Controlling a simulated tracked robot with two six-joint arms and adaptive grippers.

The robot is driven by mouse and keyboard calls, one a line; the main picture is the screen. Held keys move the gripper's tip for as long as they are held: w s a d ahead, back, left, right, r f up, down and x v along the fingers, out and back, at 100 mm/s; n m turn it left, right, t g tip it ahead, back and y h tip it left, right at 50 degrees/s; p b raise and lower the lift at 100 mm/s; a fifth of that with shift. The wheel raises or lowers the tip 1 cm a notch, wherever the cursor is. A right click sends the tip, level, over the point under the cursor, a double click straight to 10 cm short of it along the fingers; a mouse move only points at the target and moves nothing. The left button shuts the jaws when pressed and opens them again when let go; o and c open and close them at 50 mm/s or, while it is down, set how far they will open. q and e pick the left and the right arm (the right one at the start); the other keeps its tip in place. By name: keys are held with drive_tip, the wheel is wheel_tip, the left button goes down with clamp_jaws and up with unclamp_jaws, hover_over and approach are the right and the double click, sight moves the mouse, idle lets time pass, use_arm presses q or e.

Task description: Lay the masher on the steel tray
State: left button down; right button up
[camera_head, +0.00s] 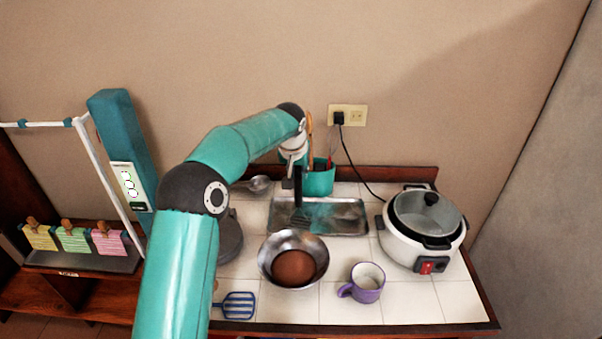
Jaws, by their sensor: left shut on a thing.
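The steel tray (345,228) lies on the white tiled worktop behind the metal bowl. My left gripper (294,178) hangs over the tray's left part and is shut on a dark, upright thing, which I take to be the masher (306,221). Its slotted lower end shows low over the tray's left half. I cannot tell whether it touches the tray. The gripper's fingers are small and partly hidden. My right gripper is out of view.
A metal bowl (266,262) with a brown round thing stands in front of the tray. The tray's right half is clear.

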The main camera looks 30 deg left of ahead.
use_arm(q)
drive_tip(key=c, duration=1)
unclamp_jaws()
drive_tip(key=shift+f, duration=0.1)
drive_tip(key=b+v, duration=0.1)
drive_tip(key=v, duration=1.1)
